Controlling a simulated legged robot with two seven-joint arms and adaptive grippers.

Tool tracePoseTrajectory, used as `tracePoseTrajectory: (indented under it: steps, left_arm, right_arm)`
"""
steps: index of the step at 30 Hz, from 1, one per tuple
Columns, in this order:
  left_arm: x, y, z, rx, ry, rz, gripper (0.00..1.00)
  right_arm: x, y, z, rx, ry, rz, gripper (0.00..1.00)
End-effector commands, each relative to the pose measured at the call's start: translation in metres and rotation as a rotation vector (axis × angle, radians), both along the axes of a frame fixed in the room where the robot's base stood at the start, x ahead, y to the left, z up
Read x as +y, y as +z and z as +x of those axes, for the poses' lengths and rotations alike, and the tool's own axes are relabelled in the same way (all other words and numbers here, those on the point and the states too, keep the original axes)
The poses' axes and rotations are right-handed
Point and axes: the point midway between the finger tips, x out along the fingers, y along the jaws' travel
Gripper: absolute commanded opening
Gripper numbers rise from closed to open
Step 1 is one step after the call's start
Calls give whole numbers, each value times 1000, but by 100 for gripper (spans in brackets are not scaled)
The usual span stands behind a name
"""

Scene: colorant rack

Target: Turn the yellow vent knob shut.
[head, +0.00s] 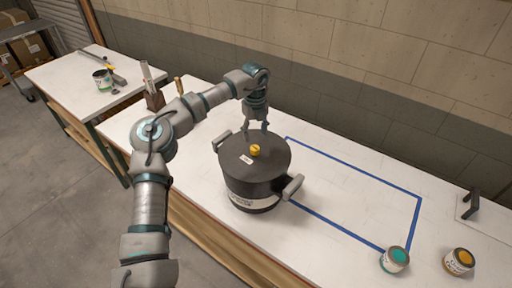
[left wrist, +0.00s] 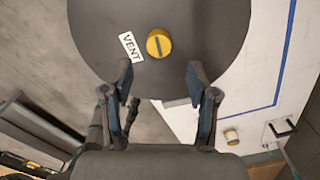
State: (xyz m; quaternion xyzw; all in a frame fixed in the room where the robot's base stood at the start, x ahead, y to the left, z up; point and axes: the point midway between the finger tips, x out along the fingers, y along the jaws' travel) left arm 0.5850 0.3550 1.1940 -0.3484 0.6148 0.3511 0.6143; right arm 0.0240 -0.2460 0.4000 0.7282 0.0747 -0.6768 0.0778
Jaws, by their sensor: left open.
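The yellow vent knob (head: 255,149) sits on the dark lid of a black pot (head: 254,182) on the white table. In the left wrist view the knob (left wrist: 159,43) is round with a dark slot across its top, and a white VENT label (left wrist: 131,47) lies beside it on the left. My left gripper (head: 255,133) points down above the lid, close to the knob. In the left wrist view its fingers (left wrist: 160,75) are spread wide with nothing between them, and the knob shows beyond the fingertips. My right gripper is not in view.
The pot has grey handles on opposite sides (head: 292,187). Blue tape (head: 352,235) outlines a mostly bare area to the right. A teal can (head: 395,260) and a yellow-topped can (head: 459,261) stand at the front right. A wall rises behind the table.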

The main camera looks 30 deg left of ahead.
Motion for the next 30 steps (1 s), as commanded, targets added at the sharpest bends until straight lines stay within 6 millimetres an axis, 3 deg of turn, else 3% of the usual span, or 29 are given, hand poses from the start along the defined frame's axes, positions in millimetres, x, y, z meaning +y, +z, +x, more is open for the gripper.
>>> tracePoseTrajectory:
  steps: [3,9,22,23,30]
  left_arm:
    - [-1,-27,-1,3,-1,1,59]
    - [-2,-59,0,2,-1,1,59]
    - [-1,-72,0,-1,-1,-1,59]
    - [-1,-72,0,-1,-1,-1,57]
    - [-1,-72,0,-1,-1,-1,0]
  right_arm:
    - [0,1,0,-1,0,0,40]
    - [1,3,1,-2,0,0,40]
    - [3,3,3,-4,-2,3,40]
    - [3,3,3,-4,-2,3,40]
    - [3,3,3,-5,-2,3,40]
